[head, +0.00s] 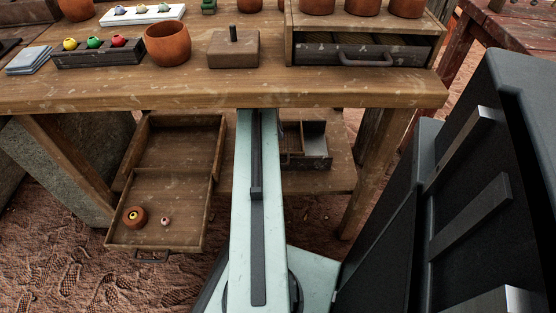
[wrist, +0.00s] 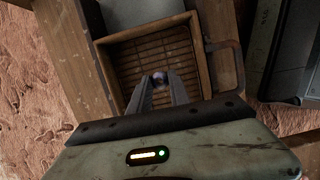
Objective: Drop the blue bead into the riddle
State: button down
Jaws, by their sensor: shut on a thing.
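In the wrist view my gripper (wrist: 160,84) points down with its two grey fingers close together. A small, dark bluish-purple bead (wrist: 160,76) shows between the fingertips; its lower part is hidden by them. Below it is a square wooden frame with a slatted floor, which looks like the riddle (wrist: 203,70). The bead appears over the near middle of that floor; I cannot tell its height above it. My gripper does not show in the head view. There, a compartmented box (head: 319,162) low under the table is partly hidden by my arm.
In the wrist view a dark handle (wrist: 222,62) and a grey box (wrist: 285,48) lie right of the frame. In the head view an open wooden box (head: 190,190) holds a small clay bowl (head: 134,223) and a pinkish bead (head: 165,221). The tabletop (head: 200,88) overhangs these.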

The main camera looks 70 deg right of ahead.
jog(key=c, duration=1.1)
grip_release()
jog(key=shift+c, duration=0.2)
jog(key=shift+r, duration=0.15)
jog(key=p+v, duration=0.7)
jog(key=shift+r+p, duration=0.3)
jog(key=shift+p, duration=0.05)
jog(key=shift+w, duration=0.1)
